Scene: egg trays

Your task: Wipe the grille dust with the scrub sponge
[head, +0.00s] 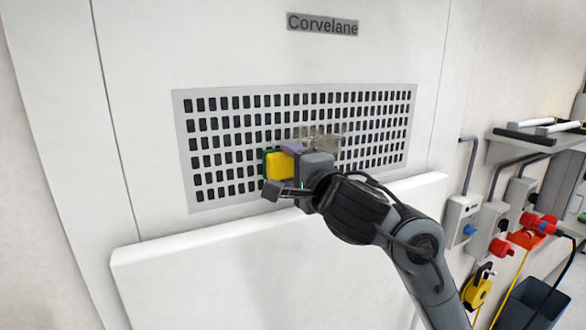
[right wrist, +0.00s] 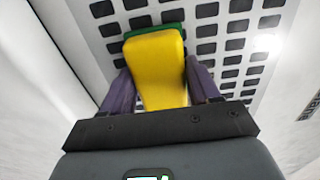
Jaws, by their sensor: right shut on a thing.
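The grille (head: 222,178) is a pale panel with rows of dark slots on a white upright surface; it also fills the top of the right wrist view (right wrist: 220,30). A grey-brown dust patch (head: 327,143) shows on the grille, just right of and above my gripper. The scrub sponge (head: 279,165) is yellow with a green face; in the right wrist view (right wrist: 157,68) its green side points at the grille. My right gripper (head: 287,163) is shut on the sponge, with a purple finger on each side. The sponge is close to the grille; contact is unclear. My left gripper is not in view.
A white ledge (head: 190,262) juts out below the grille. To the right are a shelf (head: 530,145), wall sockets with red and blue plugs (head: 503,247), a yellow cable reel (head: 478,288) and a dark bin (head: 535,300). A "Corvelane" label (head: 322,24) is above.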

